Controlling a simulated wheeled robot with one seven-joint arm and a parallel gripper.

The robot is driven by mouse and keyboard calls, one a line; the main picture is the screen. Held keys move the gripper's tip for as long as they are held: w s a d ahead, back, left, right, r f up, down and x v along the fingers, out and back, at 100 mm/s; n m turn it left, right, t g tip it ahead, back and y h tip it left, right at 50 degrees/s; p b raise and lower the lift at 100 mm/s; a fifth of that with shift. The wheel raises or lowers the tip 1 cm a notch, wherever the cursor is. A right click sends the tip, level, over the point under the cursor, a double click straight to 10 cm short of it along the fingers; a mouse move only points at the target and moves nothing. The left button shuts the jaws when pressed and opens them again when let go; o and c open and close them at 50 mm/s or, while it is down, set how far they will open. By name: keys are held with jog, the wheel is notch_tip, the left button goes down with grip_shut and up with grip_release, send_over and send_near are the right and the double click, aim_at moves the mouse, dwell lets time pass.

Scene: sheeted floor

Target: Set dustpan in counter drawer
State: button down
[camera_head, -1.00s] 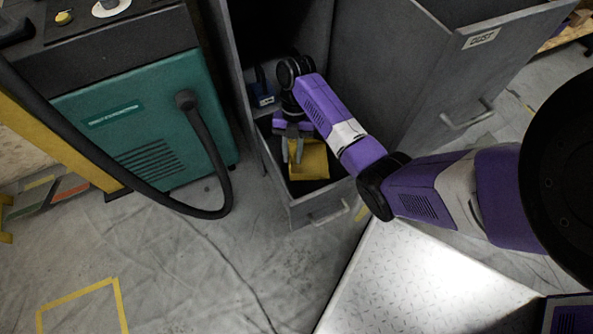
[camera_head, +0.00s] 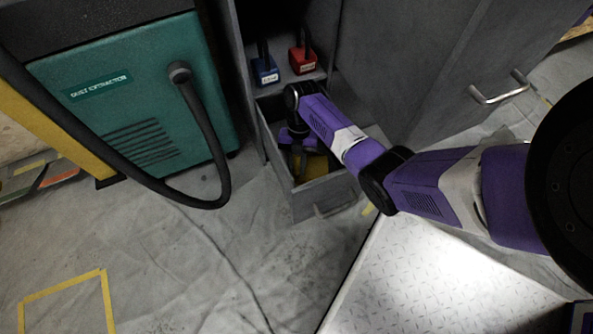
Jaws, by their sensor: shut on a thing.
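The yellow dustpan (camera_head: 314,166) is inside the open lower drawer (camera_head: 330,194) of the grey cabinet, partly hidden by my arm and the drawer front. My gripper (camera_head: 299,168) reaches down into the drawer and is shut on the dustpan at its left side. The fingertips are small and dark here, and the exact contact is hard to see. I cannot tell whether the dustpan touches the drawer floor.
A blue item (camera_head: 265,72) and a red item (camera_head: 302,61) stand on the cabinet shelf above the drawer. A large grey panel with a handle (camera_head: 500,90) is at the right. A teal dust extractor (camera_head: 140,110) with a black hose stands left. Sheeted floor is clear at lower left.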

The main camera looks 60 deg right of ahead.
jog(key=shift+f+b, duration=0.3)
jog(key=shift+f, duration=0.85)
jog(key=shift+f, duration=0.15)
jog(key=c, duration=1.2)
grip_release()
jog(key=p+v, duration=0.5)
jog(key=v, duration=0.7)
